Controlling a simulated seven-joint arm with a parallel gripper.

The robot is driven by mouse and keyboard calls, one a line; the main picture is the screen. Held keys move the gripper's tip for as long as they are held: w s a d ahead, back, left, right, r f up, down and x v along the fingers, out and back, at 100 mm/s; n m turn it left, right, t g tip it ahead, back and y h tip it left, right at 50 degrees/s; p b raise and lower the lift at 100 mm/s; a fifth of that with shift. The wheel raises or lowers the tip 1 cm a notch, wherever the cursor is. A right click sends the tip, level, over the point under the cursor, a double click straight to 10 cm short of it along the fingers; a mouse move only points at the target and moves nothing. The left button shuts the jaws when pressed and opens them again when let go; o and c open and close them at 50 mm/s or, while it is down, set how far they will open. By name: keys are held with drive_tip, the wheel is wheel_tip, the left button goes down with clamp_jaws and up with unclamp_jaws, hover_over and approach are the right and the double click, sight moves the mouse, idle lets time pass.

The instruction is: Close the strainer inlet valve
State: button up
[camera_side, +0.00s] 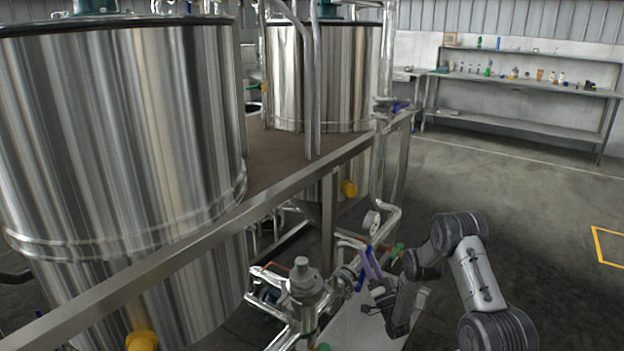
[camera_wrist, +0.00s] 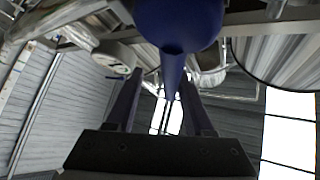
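A blue valve handle (camera_side: 372,263) stands tilted beside the steel pipework, at the lower middle of the side view. In the wrist view the blue handle (camera_wrist: 172,65) hangs from the top, wide and near the camera, narrowing between my fingers. My gripper (camera_wrist: 163,75) has its two dark fingers spread, one on each side of the handle, with visible gaps. In the side view my gripper (camera_side: 374,287) is at the handle, small and partly merged with it. The valve body behind the handle is mostly hidden.
An upright steel fitting (camera_side: 303,283) and pipes stand left of my gripper. Large steel tanks (camera_side: 110,130) and a platform rail (camera_side: 215,222) lie left. Open floor (camera_side: 510,215) is at right.

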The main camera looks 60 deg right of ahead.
drive_tip(key=d+f+m+g+y, duration=0.1)
drive_tip(key=d+f+m+g, duration=0.4)
drive_tip(key=f+m+g, duration=0.4)
drive_tip(key=s+a+r+m, duration=0.2)
drive_tip(key=s+a+r, duration=0.1)
drive_tip(key=s+a, duration=0.7)
drive_tip(key=w+r+n+t+y, duration=0.2)
drive_tip(key=w+r+n+t, duration=0.3)
drive_tip(key=w+r, duration=1.05)
drive_tip(key=w+a+r+t+y, duration=0.1)
drive_tip(key=w+a+r+t, duration=0.1)
drive_tip(key=r, duration=0.8)
drive_tip(key=w+a+r+n+t+y, duration=0.1)
drive_tip(key=w+a+r+t, duration=0.1)
drive_tip(key=w+a+r, duration=0.3)
drive_tip(key=shift+a+r+n, duration=0.25)
drive_tip(key=shift+r+n, duration=0.05)
drive_tip(key=shift+r, duration=2.05)
drive_tip(key=shift+w, duration=0.1)
